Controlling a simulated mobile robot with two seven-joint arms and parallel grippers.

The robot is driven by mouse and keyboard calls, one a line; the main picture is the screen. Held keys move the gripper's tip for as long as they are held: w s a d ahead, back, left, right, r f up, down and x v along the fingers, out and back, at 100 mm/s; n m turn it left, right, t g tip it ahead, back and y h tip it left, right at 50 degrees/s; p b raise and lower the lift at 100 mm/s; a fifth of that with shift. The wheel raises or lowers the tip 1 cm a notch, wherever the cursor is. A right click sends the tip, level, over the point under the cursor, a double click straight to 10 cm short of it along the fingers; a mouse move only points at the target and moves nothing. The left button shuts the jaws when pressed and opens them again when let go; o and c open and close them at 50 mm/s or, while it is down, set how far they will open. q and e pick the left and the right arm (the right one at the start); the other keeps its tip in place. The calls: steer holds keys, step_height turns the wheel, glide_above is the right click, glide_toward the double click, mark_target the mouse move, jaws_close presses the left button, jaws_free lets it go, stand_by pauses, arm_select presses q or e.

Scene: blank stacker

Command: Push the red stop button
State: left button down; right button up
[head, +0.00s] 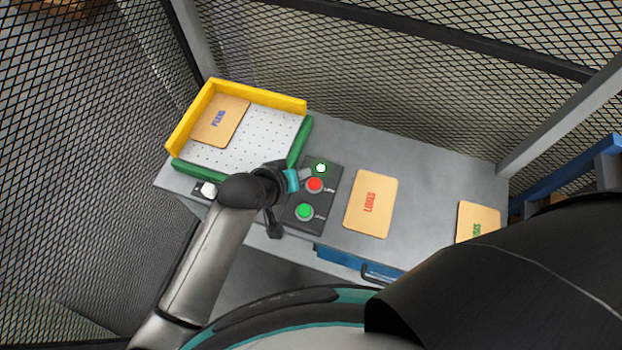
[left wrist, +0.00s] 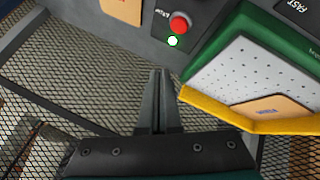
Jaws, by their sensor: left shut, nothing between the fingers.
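The red stop button (head: 315,185) is a round cap on a dark control panel (head: 331,176) on the grey table. It also shows in the left wrist view (left wrist: 180,22), near the top and beyond the fingertips. My left gripper (head: 308,174) is shut and empty, just left of and above the red button in the head view. In the left wrist view its fingers (left wrist: 160,72) are together, and a gap in the picture separates them from the button. Its height over the panel is hard to tell. My right gripper is not in view.
A green button (head: 304,211) and a lit white-green lamp (head: 321,168) flank the red button. A white perforated tray (head: 262,130) with yellow and green walls holds a tan card (head: 219,121). A LOADS-like card (head: 370,204) and another card (head: 478,221) lie right. Mesh fencing surrounds the table.

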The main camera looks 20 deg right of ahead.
arm_select(q)
steer(key=shift+h, duration=0.3)
steer(key=w+d, duration=0.1)
steer(key=w+d+f, duration=0.1)
steer(key=w+d, duration=0.1)
steer(key=shift+d+f, duration=0.2)
steer(key=shift+f, duration=0.2)
steer(key=shift+f, duration=0.15)
steer(key=b, duration=0.8)
glide_above(312, 187)
step_height(312, 187, down, 7)
steer(key=shift+f, duration=0.75)
stand_by(0.8)
steer(key=shift+f+b, duration=0.4)
